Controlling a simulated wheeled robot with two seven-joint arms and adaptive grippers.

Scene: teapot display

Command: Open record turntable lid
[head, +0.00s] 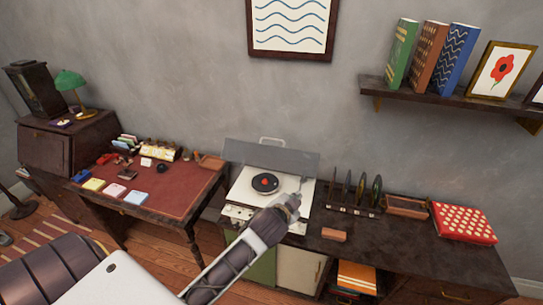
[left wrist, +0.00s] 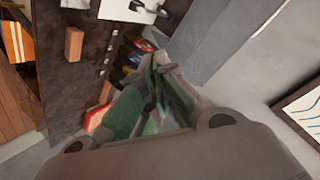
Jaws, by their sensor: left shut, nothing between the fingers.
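The record turntable (head: 243,190) is a cream box with a black record (head: 266,183) with a red label on its platter. Its grey see-through lid (head: 272,155) stands raised along the back edge, with a pale handle (head: 271,141) on top. My left gripper (head: 293,200) is shut and empty over the right side of the turntable, apart from the lid. In the left wrist view its green-padded fingers (left wrist: 158,82) are together, and part of the turntable (left wrist: 128,12) shows at the top. My right gripper is not in view.
A record rack (head: 352,208), a wooden tray (head: 407,207) and a red patterned box (head: 463,222) stand to the right on the dark cabinet. A small wooden block (head: 333,235) lies near its front edge. A desk (head: 180,190) stands left. A shelf (head: 450,99) hangs above.

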